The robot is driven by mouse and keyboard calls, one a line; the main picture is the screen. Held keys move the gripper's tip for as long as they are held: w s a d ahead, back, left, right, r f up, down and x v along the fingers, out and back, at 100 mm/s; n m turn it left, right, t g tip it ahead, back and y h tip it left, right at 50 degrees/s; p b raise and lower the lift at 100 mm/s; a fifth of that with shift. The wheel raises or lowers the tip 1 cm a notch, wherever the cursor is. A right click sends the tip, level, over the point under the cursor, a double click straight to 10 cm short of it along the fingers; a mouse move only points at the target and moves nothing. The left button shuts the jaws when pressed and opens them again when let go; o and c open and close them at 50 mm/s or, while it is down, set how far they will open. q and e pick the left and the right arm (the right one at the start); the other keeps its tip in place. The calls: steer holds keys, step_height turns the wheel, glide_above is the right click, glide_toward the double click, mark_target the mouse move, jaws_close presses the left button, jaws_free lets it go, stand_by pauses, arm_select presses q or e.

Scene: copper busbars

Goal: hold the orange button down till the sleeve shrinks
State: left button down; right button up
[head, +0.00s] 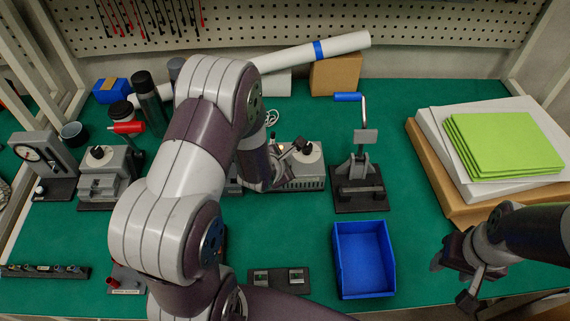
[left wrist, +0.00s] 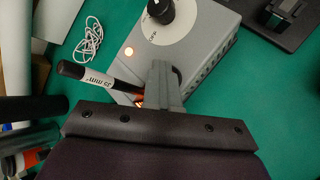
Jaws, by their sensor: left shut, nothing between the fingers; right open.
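A grey box with a dial and black knob (left wrist: 160,10) stands on the green bench; it also shows in the head view (head: 308,158), partly behind my left arm. My left gripper (left wrist: 162,85) is shut and empty, its fingertips over the box's near end. A small orange patch (left wrist: 139,101) shows beside the fingers, mostly hidden; I cannot tell whether they touch the button. A dark rod with a white band marked "35 mm²" (left wrist: 100,77) runs to the box beside the fingers. A round lamp (left wrist: 128,51) glows on the box. My right gripper (head: 452,282) is open and empty at lower right.
A blue tray (head: 364,260) lies near the front edge. A lever press with a blue handle (head: 348,97) stands right of the box. Green sheets (head: 505,145) are stacked at the right. A white cord (left wrist: 88,42) lies coiled beside the box. Bench between box and tray is clear.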

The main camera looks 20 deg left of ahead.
stand_by(0.5)
arm_select(q)
steer(key=shift+r+p, duration=0.95)
steer(key=shift+p, duration=0.05)
step_height(320, 180, up, 5)
steer(key=p, duration=0.4)
steer(key=shift+p, duration=0.35)
